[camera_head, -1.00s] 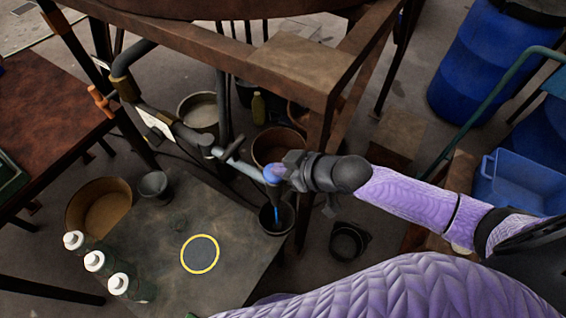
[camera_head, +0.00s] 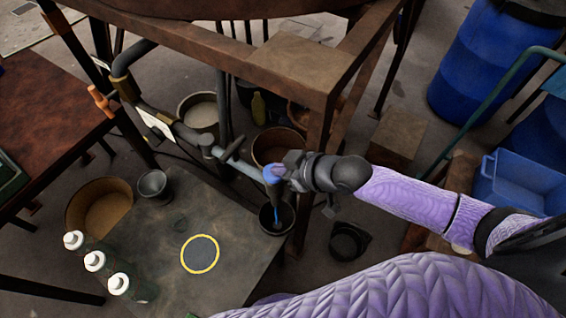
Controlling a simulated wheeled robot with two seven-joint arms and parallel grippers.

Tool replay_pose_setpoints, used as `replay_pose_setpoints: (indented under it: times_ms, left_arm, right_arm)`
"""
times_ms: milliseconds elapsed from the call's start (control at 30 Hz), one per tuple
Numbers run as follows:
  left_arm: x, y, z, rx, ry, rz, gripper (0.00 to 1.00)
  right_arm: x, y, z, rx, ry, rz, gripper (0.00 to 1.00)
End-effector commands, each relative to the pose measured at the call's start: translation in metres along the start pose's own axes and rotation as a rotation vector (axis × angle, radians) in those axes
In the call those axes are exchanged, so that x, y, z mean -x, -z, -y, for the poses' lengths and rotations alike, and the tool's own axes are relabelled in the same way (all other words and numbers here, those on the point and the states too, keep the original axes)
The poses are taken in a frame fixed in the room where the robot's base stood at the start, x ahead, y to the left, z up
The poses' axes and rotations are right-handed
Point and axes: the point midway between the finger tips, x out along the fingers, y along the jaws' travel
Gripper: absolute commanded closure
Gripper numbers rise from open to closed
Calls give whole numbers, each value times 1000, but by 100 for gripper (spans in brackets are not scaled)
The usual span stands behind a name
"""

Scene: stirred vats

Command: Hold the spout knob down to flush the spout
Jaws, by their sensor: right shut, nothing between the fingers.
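The spout knob (camera_head: 274,173) is a blue piece at the end of the grey pipe (camera_head: 246,171) that comes down from the vat frame. My right gripper (camera_head: 286,170) is shut with nothing between its fingers, and its tips are right at the knob, seeming to touch it. The gripper hides part of the knob. A thin blue stream (camera_head: 276,213) hangs below the spout into a dark bucket (camera_head: 284,222). My left gripper is not in view.
A wooden frame leg (camera_head: 314,150) stands close behind my right gripper. A blue crate (camera_head: 520,182) and blue drums (camera_head: 478,60) are at the right.

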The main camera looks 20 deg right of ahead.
Motion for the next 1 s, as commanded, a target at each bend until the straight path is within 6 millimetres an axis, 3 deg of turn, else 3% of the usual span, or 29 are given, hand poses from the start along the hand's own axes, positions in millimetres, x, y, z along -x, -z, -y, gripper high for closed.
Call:
replay_pose_setpoints:
  times_ms: [33,1000]
  left_arm:
    - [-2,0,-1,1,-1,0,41]
    - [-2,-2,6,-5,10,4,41]
  right_arm:
    - [-2,-16,3,-6,7,44,100]
    - [-2,-16,3,-7,7,44,100]
